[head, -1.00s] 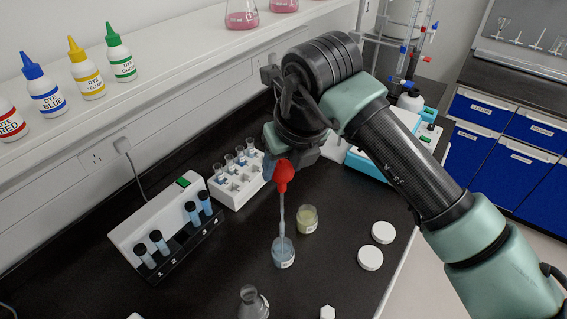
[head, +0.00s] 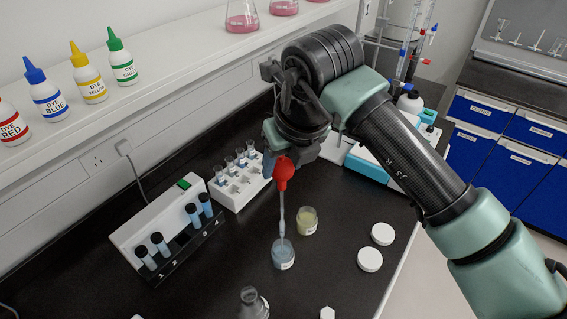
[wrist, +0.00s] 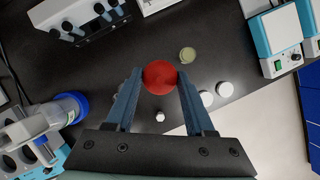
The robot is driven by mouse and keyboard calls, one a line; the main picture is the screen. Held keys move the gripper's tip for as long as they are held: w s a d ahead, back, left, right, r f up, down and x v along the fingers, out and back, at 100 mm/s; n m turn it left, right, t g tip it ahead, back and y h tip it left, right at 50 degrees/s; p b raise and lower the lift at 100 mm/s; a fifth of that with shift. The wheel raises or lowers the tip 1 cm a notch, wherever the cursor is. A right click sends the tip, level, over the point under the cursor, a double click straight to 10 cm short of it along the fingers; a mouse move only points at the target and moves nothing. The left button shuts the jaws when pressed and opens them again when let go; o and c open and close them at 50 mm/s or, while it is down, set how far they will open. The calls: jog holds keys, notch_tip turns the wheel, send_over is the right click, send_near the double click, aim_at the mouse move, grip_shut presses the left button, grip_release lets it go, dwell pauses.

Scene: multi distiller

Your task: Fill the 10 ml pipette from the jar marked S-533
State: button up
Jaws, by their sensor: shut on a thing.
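The pipette (head: 282,212) has a red bulb and a pale, clear stem. It stands almost upright, with its lower end inside a small glass jar of blue liquid (head: 284,260). The jar's white label is too small to read. My gripper (wrist: 160,76) is shut on the red bulb (head: 283,174), which also shows between the two fingers in the wrist view. The wrist view looks down on the bulb, so the stem and blue jar are hidden there. A second jar of yellowish liquid (head: 307,222) stands close behind and right; it also shows in the wrist view (wrist: 187,54).
Two white lids (head: 376,246) lie to the right. A flask (head: 252,303) and a white stopper (head: 327,313) stand in front. A white rack (head: 238,184) and a block of blue-filled tubes (head: 170,235) are left. Dye bottles (head: 88,76) line the shelf.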

jog(key=shift+r+p, duration=1.9)
jog(key=shift+r, duration=2.2)
